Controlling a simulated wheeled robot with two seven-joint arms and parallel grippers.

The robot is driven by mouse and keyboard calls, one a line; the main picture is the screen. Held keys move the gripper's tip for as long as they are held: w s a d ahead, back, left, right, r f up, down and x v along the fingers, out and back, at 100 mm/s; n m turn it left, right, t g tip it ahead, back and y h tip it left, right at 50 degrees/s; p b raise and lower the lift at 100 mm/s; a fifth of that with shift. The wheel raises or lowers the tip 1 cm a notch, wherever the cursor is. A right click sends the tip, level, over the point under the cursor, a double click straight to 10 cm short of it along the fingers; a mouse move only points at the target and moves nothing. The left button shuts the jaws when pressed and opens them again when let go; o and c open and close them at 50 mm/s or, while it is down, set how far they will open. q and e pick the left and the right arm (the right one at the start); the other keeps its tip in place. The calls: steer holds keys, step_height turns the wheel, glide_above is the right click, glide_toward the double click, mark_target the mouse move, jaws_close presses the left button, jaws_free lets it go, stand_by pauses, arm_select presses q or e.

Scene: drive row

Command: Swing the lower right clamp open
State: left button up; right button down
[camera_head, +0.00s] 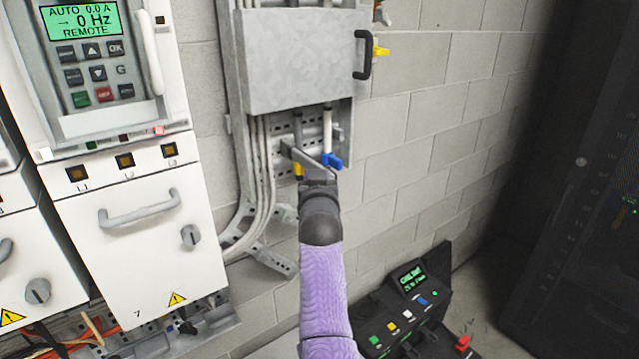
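A small blue clamp lever (332,160) sits at the lower right, below a grey metal box (300,62) on the wall. A yellow lever (298,171) is to its left, partly hidden by my gripper. Another yellow lever (380,51) is at the box's right side. My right gripper (304,152), on the purple-sleeved arm, reaches up to the rail under the box, close beside the blue lever. I cannot tell whether it touches the lever, or how far its fingers are apart. My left gripper is out of view.
White drive cabinets (148,245) with grey handles stand at the left. Grey cables (262,185) run down left of the gripper. A black control box (400,310) with coloured buttons is low at the right, near a dark cabinet (575,170). The block wall (430,130) right of the box is bare.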

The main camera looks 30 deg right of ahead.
steer(key=shift+r, duration=0.4)
steer(key=c, duration=0.7)
jaws_free()
steer(key=shift+w, duration=0.1)
steer(key=o, duration=0.3)
steer(key=shift+w+f, duration=0.1)
steer(key=shift+w, duration=0.1)
steer(key=shift+o, duration=0.2)
steer(key=shift+d, duration=0.1)
steer(key=shift+f, duration=0.1)
